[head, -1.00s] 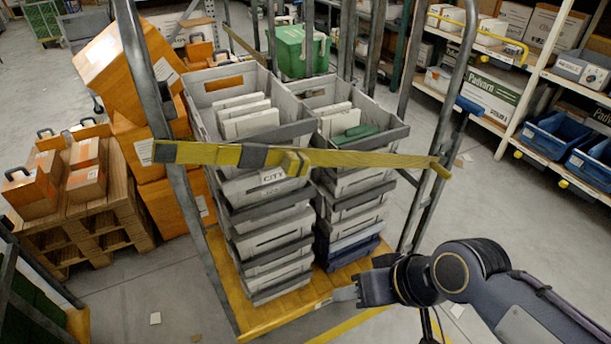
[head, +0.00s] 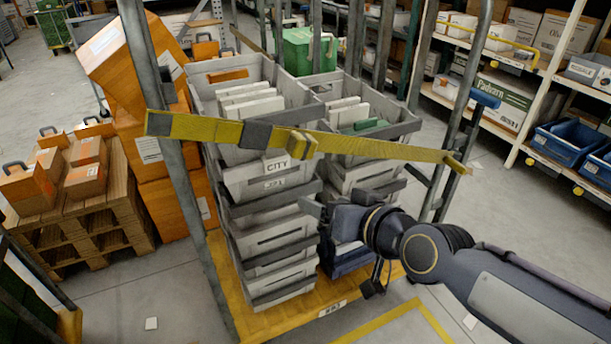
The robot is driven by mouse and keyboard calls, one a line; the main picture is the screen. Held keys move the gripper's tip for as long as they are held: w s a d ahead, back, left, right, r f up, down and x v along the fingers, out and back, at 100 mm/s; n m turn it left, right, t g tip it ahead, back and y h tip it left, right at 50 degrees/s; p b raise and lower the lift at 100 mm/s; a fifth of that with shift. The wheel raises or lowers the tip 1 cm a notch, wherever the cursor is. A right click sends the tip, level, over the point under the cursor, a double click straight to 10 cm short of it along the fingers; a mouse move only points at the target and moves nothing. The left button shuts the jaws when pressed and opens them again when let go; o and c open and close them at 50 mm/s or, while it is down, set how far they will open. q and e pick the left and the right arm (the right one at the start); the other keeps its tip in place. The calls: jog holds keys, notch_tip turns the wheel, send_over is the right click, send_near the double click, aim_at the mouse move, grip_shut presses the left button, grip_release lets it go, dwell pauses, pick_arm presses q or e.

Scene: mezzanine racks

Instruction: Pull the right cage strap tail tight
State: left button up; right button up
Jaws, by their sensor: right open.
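A yellow strap (head: 385,148) with dark patches runs across the front of the roll cage, from the left post (head: 150,90) to the right post (head: 462,110). A yellow buckle-like block (head: 300,143) sits on it near the middle, and a short yellow end (head: 457,164) sticks out by the right post. I cannot tell which piece is the tail. My right gripper (head: 314,212) is open and empty, below the buckle and apart from the strap, in front of the stacked grey totes (head: 270,240). My left gripper is not in view.
The cage stands on a yellow base (head: 295,312). Orange boxes (head: 165,150) and a wooden pallet (head: 95,225) stand to its left. Shelving with blue bins (head: 563,143) is at the right. The floor in front is mostly clear.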

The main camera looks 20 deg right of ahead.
aim_at(306, 151)
jog(key=w+r+t+b, duration=0.1)
jog(key=w, duration=0.3)
jog(key=w+r+m+t+h+b, duration=0.1)
jog(key=w+t, duration=0.1)
jog(key=w, duration=0.2)
jog(key=w+t+h+b, duration=0.1)
jog(key=w, duration=0.4)
jog(key=shift+d+r+t, duration=0.2)
jog(key=shift+r+t, duration=0.2)
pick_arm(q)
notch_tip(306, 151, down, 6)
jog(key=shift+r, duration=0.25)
pick_arm(e)
jog(key=shift+s, duration=0.1)
